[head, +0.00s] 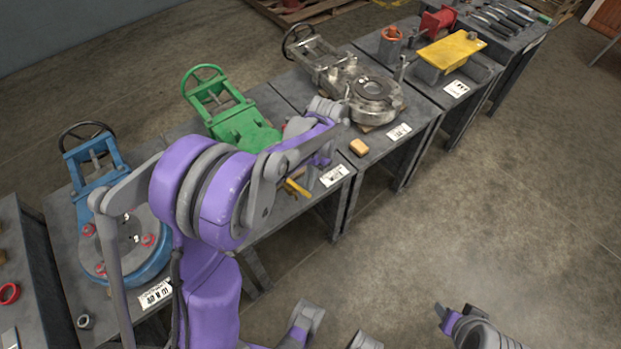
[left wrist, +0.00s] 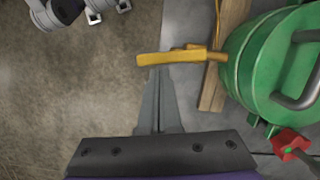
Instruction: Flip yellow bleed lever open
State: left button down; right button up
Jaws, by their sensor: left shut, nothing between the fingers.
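The yellow bleed lever (left wrist: 180,57) sticks out sideways from beside the green valve body (left wrist: 262,70) in the left wrist view. In the head view a small part of the lever (head: 297,187) shows below my left forearm, at the bench edge by the green valve (head: 240,125). My left gripper (left wrist: 158,78) is shut and empty, its fingertips close to the lever's handle. I cannot tell whether they touch it. My left arm hides its fingers in the head view. Grey and purple parts of my right arm (head: 480,328) show at the bottom right; its jaw state is unclear.
A blue valve (head: 150,262) stands left of the green one, a grey valve (head: 372,92) right of it. An orange-tan block (head: 358,147) lies on the bench. A wooden block (left wrist: 212,90) lies by the green body. The floor in front is clear.

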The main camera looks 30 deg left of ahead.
pick_arm(q)
jog(key=shift+s+m, duration=0.6)
jog(key=shift+s, duration=0.45)
pick_arm(e)
jog(key=shift+f, duration=0.2)
pick_arm(q)
jog(key=w+d+r+p, duration=0.1)
jog(key=w+d+r, duration=0.1)
jog(key=w+r, duration=0.65)
jog(key=s+d+r+n+t+p, duration=0.1)
jog(key=s+r+t+p, duration=0.3)
jog(key=s, duration=0.5)
jog(key=s+d+r+n+t+p, duration=0.2)
jog(key=s+d+r+t+p, duration=0.2)
jog(key=s, duration=0.6)
notch_tip(320, 180, up, 3)
jog(key=shift+s+d+f+h+p, duration=0.1)
jog(key=shift+s+d+h+p, duration=0.2)
jog(key=shift+p, duration=0.7)
pick_arm(e)
jog(key=w+r, duration=0.3)
jog(key=r, duration=0.9)
jog(key=shift+w+d+r+t, duration=0.2)
jog(key=shift+w+r+t, duration=0.1)
jog(key=shift+w, duration=0.05)
